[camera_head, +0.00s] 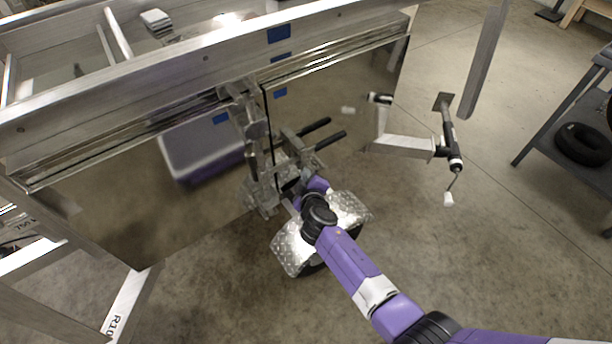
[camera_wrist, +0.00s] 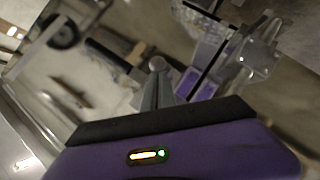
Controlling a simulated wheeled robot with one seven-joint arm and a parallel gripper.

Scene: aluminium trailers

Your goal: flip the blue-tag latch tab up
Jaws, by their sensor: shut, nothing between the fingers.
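A metal latch assembly (camera_head: 262,185) is mounted where two shiny panels meet at the trailer's side. The wrist view shows blurred metal latch parts (camera_wrist: 240,60) just beyond my gripper.
A crank arm (camera_head: 405,145) juts out farther right. A long metal rail (camera_head: 180,75) runs above the panels.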

